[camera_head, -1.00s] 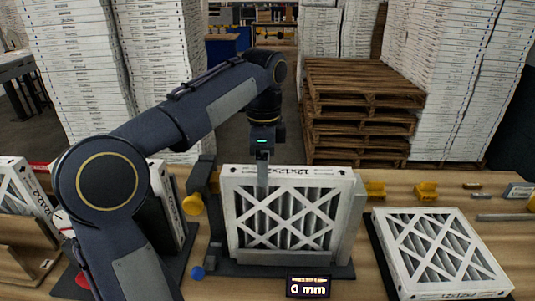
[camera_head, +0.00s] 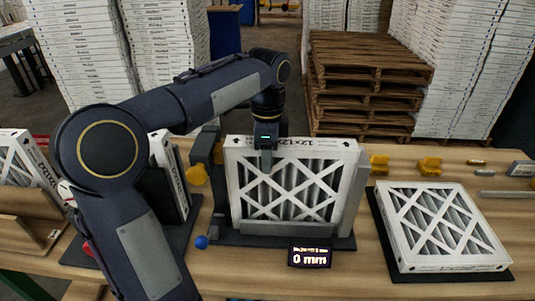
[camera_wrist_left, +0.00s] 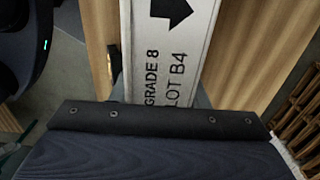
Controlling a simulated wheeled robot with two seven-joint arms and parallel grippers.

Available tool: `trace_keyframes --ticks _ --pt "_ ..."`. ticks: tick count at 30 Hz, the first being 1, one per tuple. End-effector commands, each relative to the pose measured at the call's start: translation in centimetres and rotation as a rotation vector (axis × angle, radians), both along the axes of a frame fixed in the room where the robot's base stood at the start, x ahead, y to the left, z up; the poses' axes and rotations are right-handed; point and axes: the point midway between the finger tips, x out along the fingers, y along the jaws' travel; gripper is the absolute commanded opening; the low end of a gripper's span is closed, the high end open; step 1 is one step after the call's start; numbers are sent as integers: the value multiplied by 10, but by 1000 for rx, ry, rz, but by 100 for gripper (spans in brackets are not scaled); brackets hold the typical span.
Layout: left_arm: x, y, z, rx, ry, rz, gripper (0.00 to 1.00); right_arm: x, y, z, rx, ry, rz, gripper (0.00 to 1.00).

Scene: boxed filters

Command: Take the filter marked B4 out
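A white-framed filter (camera_head: 285,222) with a pleated, crisscrossed face stands upright in a dark holder (camera_head: 225,238) in the middle of the bench. In the left wrist view, a white edge printed "GRADE 8, LOT B4" (camera_wrist_left: 177,70) with a black arrow lies just beyond my gripper's dark body. My left gripper (camera_head: 268,160) is at the top edge of the upright filter, left of its middle, with one finger showing in front of the face. The other finger is hidden, so its opening cannot be told. My right gripper is in neither view.
A small display (camera_head: 310,256) reads 0 mm before the holder. Another filter (camera_head: 440,228) lies flat on a dark mat at right. More filters stand at left, partly behind my arm. Yellow pieces (camera_head: 430,166) lie behind; wooden pallets (camera_head: 365,85) are stacked beyond the bench.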

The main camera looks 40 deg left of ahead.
Motion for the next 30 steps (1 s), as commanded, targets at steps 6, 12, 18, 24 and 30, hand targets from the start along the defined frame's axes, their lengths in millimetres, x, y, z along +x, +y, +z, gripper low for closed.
trace_keyframes --ticks 6,12,18,24,30 --pt "0 0 0 0 0 0 15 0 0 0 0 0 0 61" --pt "-2 3 2 0 0 0 15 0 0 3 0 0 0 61" --pt "-3 5 3 0 0 0 15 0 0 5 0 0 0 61" --pt "-3 5 2 0 0 0 15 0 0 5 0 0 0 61" --pt "-3 5 1 0 0 0 15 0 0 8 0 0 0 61"
